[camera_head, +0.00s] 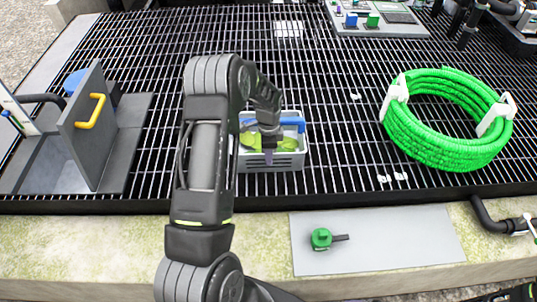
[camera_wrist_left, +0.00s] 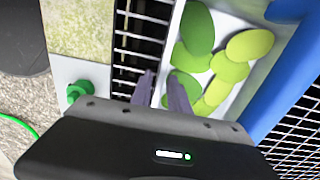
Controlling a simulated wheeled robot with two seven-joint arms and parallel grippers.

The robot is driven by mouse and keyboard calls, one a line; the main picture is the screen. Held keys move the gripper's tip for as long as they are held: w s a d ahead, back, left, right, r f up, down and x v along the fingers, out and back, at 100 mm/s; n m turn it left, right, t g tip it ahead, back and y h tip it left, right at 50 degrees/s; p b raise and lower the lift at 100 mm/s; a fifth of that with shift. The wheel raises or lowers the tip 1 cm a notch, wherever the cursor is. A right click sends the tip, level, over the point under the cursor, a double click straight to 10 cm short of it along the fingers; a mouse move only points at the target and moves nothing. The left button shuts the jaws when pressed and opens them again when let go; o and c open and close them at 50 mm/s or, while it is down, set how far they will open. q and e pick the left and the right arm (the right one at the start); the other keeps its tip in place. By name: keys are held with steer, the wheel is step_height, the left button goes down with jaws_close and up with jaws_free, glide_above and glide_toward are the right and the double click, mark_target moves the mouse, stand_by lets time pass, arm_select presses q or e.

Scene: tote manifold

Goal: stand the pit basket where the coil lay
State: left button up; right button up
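The pit basket (camera_head: 285,162) is a grey tote with a blue bar (camera_head: 292,121) and green and yellow-green oval pieces inside. It stands upright on the grating left of the coil. The green coil (camera_head: 440,153), with white clips, lies on the grating at the right. My left gripper (camera_head: 268,152) is over the basket's near side. In the left wrist view its fingers (camera_wrist_left: 162,88) are apart, seemingly one on each side of the basket's wall (camera_wrist_left: 170,45); contact is unclear. My left arm hides the basket's left part. My right gripper is not seen.
A grey panel with a yellow handle (camera_head: 91,111) stands upright at the left. A green valve (camera_head: 321,239) sits on a plate in front. A device with blue and green blocks (camera_head: 373,19) is at the back. Grating (camera_head: 335,75) between basket and coil is mostly clear.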

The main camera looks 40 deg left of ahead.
arm_select(q)
steer(key=shift+o, duration=0.2)
steer(key=shift+r, duration=0.1)
step_height(320, 180, up, 12)
stand_by(0.5)
stand_by(0.7)
steer(key=s+d+f+n+h, duration=0.1)
steer(key=s+d+f+n, duration=0.1)
steer(key=d+f, duration=0.6)
steer(key=s+d+f+n+h, duration=0.1)
steer(key=s+d+f+n, duration=0.15)
steer(key=d+f, duration=0.55)
steer(key=s+d+f+n+h, duration=0.1)
steer(key=s+d+f+n, duration=0.1)
steer(key=s+d, duration=0.7)
steer(key=s+d+f+n+h, duration=0.1)
steer(key=s+d+n, duration=0.4)
steer(key=s+d, duration=0.5)
steer(key=shift+s+f+t, duration=0.15)
steer(key=shift+f+t, duration=0.25)
steer(key=shift+f, duration=0.3)
